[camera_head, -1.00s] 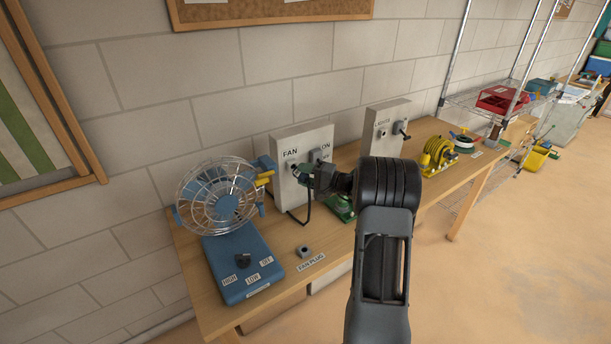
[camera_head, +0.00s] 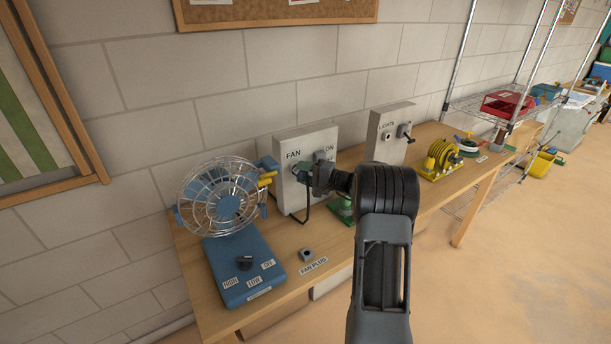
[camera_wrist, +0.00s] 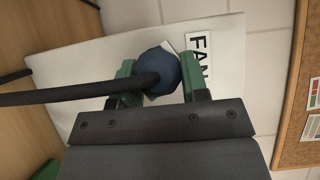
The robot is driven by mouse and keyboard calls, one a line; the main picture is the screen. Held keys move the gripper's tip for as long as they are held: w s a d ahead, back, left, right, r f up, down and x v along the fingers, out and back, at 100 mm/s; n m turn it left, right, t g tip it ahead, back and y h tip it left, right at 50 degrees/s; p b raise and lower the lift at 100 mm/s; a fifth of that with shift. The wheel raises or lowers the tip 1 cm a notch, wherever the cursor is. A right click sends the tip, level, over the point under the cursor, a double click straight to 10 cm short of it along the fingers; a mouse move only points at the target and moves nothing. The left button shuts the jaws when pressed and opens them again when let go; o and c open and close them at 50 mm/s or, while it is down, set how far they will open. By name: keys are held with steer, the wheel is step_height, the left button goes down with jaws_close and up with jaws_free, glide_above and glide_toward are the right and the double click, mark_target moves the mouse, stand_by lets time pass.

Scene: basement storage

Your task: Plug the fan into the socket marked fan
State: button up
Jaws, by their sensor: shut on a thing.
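The blue fan (camera_head: 225,197) with a wire cage stands on the workbench at the left. The pale box (camera_head: 300,137) marked FAN (camera_head: 294,155) stands upright to its right; ON is also lettered on it. My gripper (camera_head: 301,171) is at the front of this box, under the FAN label. In the wrist view its green fingertips (camera_wrist: 158,82) are shut on a round dark blue plug (camera_wrist: 165,65), from which a thick black cable (camera_wrist: 80,94) runs left. The plug's front and the socket opening are hidden, so I cannot tell whether the plug is inserted.
A small grey holder (camera_head: 306,254) sits beside the FAN PLUG label (camera_head: 313,266). A second pale box marked LIGHTS (camera_head: 390,120) and a yellow reel (camera_head: 440,160) stand farther right. The bench front (camera_head: 285,298) has bare room. A corkboard (camera_wrist: 305,110) hangs on the wall.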

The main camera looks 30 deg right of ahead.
steer(key=shift+w, duration=0.15)
steer(key=o, duration=1.2)
steer(key=shift+f, duration=0.1)
steer(key=b+v, duration=0.2)
steer(key=v, duration=1.1)
steer(key=shift+s+d, duration=0.25)
steer(key=shift+s, duration=0.1)
